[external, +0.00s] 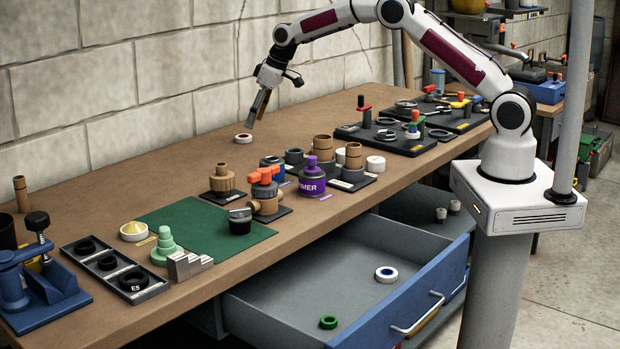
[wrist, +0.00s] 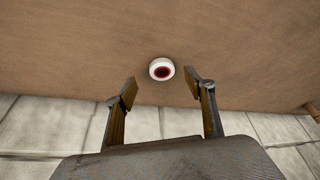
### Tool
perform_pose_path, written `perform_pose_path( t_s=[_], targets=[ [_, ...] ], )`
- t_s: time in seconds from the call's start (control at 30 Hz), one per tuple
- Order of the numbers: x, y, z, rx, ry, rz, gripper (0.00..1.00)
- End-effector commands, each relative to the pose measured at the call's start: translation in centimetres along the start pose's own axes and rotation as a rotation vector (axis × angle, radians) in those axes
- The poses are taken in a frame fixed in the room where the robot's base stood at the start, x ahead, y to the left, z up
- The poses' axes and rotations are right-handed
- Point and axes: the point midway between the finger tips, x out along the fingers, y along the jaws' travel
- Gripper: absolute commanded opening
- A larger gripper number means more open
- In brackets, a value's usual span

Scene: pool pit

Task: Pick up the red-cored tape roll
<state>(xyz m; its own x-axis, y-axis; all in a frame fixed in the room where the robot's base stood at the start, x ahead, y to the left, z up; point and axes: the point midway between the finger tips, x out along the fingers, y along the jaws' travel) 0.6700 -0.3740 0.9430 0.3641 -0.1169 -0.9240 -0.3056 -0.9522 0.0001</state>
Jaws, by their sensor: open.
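The red-cored tape roll (external: 243,138) is a small white ring with a red centre. It lies flat on the brown bench near the block wall in the external view. In the wrist view the tape roll (wrist: 162,69) sits just beyond and between the two fingertips. My gripper (external: 260,105) points down above the bench, a little to the right of the roll and apart from it. In the wrist view my gripper (wrist: 160,88) has its fingers spread with nothing between them.
The bench (external: 160,180) is clear around the roll. The block wall (external: 130,80) rises close behind it. An open drawer (external: 300,300) holds a blue-cored roll (external: 386,274) and a green ring (external: 328,322).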

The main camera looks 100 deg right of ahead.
Motion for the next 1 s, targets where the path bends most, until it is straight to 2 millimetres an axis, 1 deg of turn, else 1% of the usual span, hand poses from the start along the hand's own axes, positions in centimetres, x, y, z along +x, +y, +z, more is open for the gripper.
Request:
perform_pose_path(
  t_s=[0.1,0.43,0.57,0.67,1.0],
  targets=[
    [0.4,0.0,0.0,0.0,0.0,0.0,0.54],
    [0.4,0.0,0.0,0.0,0.0,0.0,0.54],
    [0.9,-0.1,-0.1,0.0,0.0,0.0,0.54],
    [1.6,-0.1,-0.2,0.0,0.0,0.0,0.54],
    [4.7,-0.2,-0.4,0.0,-0.001,0.0,0.54]
  ],
)
